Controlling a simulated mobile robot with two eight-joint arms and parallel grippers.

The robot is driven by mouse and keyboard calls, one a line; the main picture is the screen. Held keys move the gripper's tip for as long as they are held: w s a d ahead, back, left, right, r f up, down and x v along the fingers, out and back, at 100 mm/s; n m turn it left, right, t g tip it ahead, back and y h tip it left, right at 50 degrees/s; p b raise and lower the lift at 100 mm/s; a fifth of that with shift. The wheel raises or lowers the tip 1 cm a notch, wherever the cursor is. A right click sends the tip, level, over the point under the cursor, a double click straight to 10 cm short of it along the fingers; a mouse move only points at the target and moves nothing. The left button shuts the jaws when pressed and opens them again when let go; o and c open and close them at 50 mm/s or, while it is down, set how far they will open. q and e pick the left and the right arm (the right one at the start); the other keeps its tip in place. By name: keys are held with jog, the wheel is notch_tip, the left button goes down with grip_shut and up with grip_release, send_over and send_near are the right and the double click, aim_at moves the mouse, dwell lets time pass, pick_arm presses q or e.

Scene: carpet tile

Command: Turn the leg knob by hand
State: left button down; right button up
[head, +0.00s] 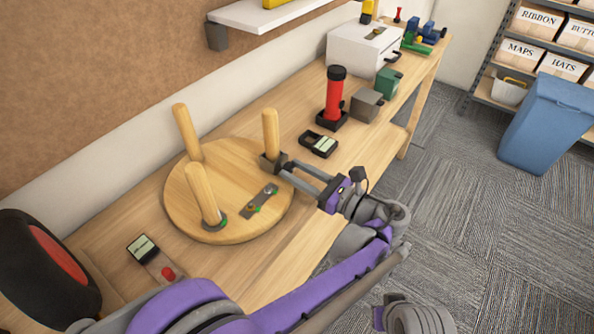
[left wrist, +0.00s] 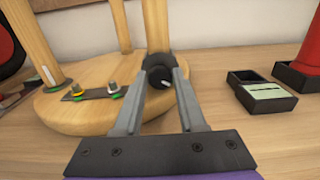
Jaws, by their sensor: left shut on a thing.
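A round wooden stool seat (head: 235,225) lies on the bench with three upright legs. My left gripper (head: 277,165) reaches in from the right and is shut on the knob, with one finger on each side in the left wrist view (left wrist: 158,85). The fingers hide part of the knob in the head view. My right gripper is not in view.
A small metal plate with coloured fittings (head: 262,199) lies on the seat. A black tray with a pale display (head: 319,144) and a red cylinder (head: 334,97) stand beyond my gripper. A small display (head: 143,248) sits near the front left. A blue bin (head: 545,125) stands on the carpet.

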pick_arm(q)
jog(key=shift+r+n+p, duration=0.15)
jog(key=shift+n+p, duration=0.6)
jog(key=shift+n, duration=0.45)
jog(key=n+p, duration=0.1)
jog(key=n, duration=0.2)
jog(key=shift+a, duration=0.1)
jog(key=c, duration=0.5)
grip_release()
jog(key=shift+f, duration=0.2)
jog(key=shift+s, duration=0.1)
